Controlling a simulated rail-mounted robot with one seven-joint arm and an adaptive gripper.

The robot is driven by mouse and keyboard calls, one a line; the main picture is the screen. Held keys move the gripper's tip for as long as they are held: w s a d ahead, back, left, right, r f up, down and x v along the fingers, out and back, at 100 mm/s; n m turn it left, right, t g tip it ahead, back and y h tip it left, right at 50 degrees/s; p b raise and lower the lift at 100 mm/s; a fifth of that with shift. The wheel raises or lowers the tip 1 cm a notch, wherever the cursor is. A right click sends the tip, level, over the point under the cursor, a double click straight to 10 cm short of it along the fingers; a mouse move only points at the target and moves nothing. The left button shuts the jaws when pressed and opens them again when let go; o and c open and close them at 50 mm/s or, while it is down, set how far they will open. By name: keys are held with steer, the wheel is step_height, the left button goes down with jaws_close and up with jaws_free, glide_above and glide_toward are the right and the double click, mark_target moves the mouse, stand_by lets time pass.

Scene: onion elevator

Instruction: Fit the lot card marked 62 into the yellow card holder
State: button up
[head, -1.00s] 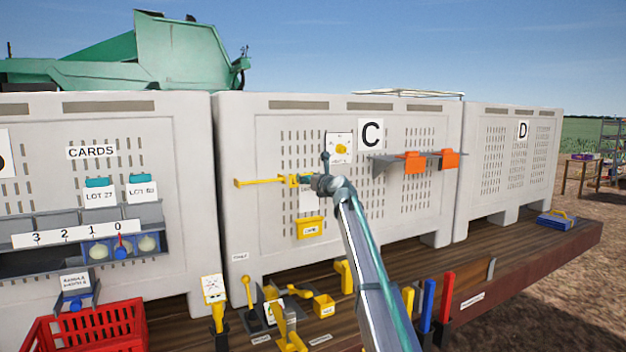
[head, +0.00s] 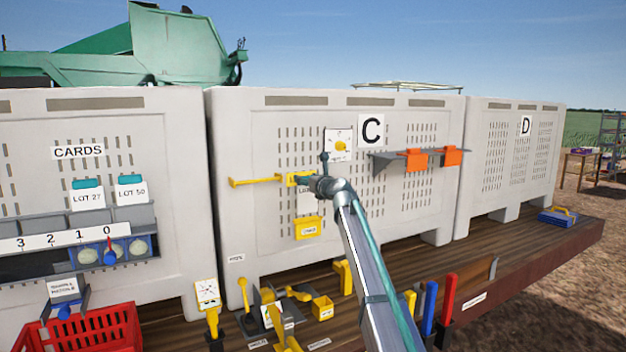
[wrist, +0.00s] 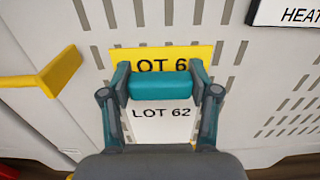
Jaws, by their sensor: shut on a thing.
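The lot card marked 62 (wrist: 163,128) is white with a teal grip bar, and hangs upright below that bar in the wrist view. My gripper (wrist: 160,86) is shut on the teal bar, one finger at each end. Behind it is the yellow card holder (wrist: 160,51), whose "LOT 6" lettering is partly covered by the bar and fingers. I cannot tell whether the card touches the holder. In the head view my gripper (head: 305,180) is at the front of bin C, with the yellow holder (head: 292,179) just left of it.
A yellow bar (head: 254,181) sticks out left of the holder; it also shows in the wrist view (wrist: 50,74). A yellow box (head: 308,229) is on the bin below. Orange pieces on a grey shelf (head: 385,163) lie to the right. LOT 27 (head: 87,197) and LOT 50 (head: 131,190) cards stand at left.

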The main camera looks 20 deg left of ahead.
mark_target(308, 200)
steer(key=shift+f+b, duration=1.25)
steer(key=shift+f, duration=0.15)
steer(key=shift+f+b, duration=0.8)
steer(key=shift+f, duration=1.55)
steer(key=o, duration=1.2)
steer(key=shift+d, duration=0.1)
